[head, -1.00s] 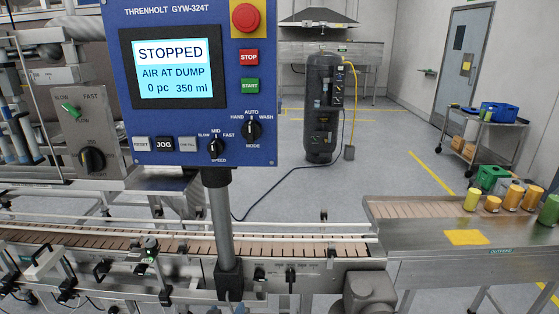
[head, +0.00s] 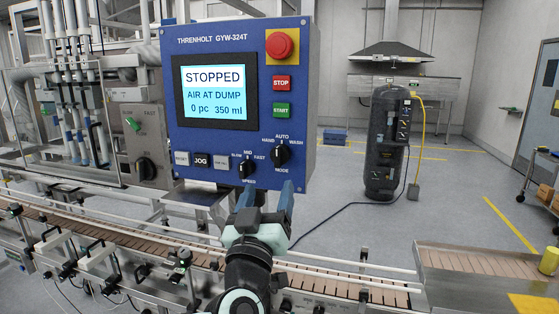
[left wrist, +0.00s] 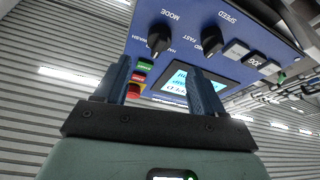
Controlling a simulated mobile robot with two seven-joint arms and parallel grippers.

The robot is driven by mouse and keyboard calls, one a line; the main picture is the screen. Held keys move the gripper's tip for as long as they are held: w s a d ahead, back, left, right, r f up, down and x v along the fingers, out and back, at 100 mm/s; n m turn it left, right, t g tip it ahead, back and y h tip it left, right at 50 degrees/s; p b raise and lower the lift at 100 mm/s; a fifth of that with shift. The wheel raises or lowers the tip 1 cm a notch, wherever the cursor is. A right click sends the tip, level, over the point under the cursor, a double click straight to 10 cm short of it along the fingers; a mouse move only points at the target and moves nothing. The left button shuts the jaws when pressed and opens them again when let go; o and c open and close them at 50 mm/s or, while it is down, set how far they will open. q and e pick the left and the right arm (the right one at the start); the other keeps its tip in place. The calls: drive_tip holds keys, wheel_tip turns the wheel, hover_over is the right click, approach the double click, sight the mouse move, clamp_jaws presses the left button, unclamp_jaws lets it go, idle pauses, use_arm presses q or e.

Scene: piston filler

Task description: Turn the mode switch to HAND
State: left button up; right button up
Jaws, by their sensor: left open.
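The mode switch (head: 281,153) is a black knob at the lower right of the blue control panel (head: 220,50). Its pointer looks upright, towards AUTO; HAND is printed at its upper left. It also shows in the left wrist view (left wrist: 159,38). My left gripper (head: 267,197) is below the panel's lower edge in the head view, its two blue fingers apart and pointing up. In the left wrist view the open fingers (left wrist: 160,78) are empty, with the mode switch beyond and between their tips. My right gripper is not in view.
The speed knob (head: 246,168) sits just left of the mode switch. The red emergency stop (head: 281,46), STOP (head: 281,83) and START (head: 281,110) buttons are above it. The screen (head: 215,91) reads STOPPED, AIR AT DUMP. A conveyor (head: 350,288) runs below the panel.

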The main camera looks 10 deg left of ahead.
sight(278, 163)
use_arm(q)
drive_tip(key=p+x, duration=0.3)
drive_tip(key=x, duration=0.6)
drive_tip(key=shift+w, duration=0.4)
drive_tip(key=c, duration=1.1)
